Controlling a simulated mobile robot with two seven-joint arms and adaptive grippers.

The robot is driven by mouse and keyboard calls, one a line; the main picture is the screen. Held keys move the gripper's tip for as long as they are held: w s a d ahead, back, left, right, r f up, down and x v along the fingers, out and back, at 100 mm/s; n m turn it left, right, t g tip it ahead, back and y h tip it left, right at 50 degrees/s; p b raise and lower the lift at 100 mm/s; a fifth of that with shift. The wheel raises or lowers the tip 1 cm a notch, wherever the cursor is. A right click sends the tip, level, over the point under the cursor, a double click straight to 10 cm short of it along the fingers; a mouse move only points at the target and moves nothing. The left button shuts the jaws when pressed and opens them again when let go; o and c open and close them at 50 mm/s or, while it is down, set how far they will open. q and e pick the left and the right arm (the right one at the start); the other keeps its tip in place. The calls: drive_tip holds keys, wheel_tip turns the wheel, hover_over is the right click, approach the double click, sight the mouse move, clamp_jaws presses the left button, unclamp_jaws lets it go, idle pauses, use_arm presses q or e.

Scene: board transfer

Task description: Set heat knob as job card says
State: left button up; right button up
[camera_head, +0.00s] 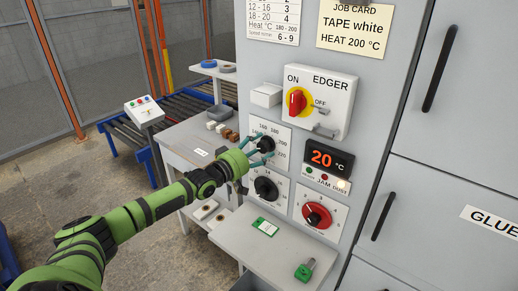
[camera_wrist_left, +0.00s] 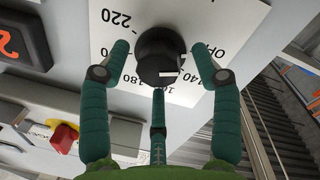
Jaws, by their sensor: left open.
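The black heat knob (camera_head: 267,144) sits on a white dial plate marked about 160 to 220. My left gripper (camera_head: 257,151) is at it. In the left wrist view, the open fingers (camera_wrist_left: 162,50) stand on either side of the knob (camera_wrist_left: 160,50), with gaps visible. A third finger is below it. A white mark shows on the knob's lower side, towards the 160 region; its exact setting is unclear. The job card (camera_head: 355,26) reads TAPE white, HEAT 200 °C. The display (camera_head: 328,160) reads 20 °C. My right gripper is out of view.
The EDGER switch (camera_head: 298,102) has a red handle on yellow. A second black knob (camera_head: 266,189) and a red knob (camera_head: 317,215) are below the heat knob. A grey shelf (camera_head: 270,258) juts out underneath, carrying a green-and-white tag and a green object.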

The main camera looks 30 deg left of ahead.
use_arm(q)
drive_tip(key=shift+w, duration=0.15)
drive_tip(key=c, duration=1.2)
drive_tip(key=shift+o, duration=0.2)
